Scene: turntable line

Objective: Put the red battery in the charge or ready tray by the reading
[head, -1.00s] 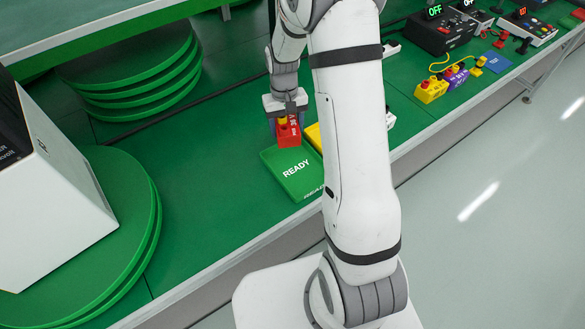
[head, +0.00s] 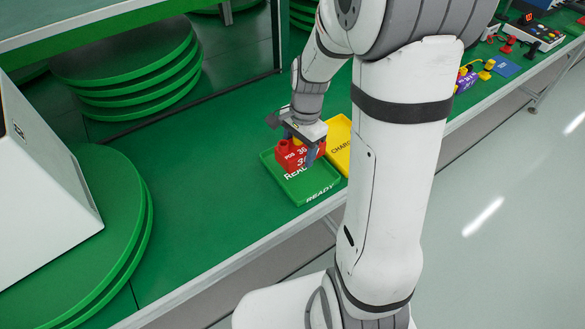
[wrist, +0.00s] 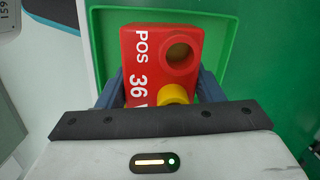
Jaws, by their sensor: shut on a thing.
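My gripper (head: 306,146) is shut on the red battery (head: 288,157), which has white lettering and a yellow terminal. It holds the battery over the far part of the green READY tray (head: 321,187). I cannot tell whether the battery touches the tray floor. In the wrist view the red battery (wrist: 135,50) sits between the blue fingers, with "POS 36" readable and the green tray (wrist: 225,15) behind it. The yellow CHARGE tray (head: 337,135) lies just right of the green tray, partly hidden behind my arm.
A white box-shaped device (head: 40,190) stands on a green turntable (head: 130,255) at the left. Stacked green discs (head: 125,75) are behind. Yellow, purple and other small devices stand at the far right. Green bench surface left of the trays is clear.

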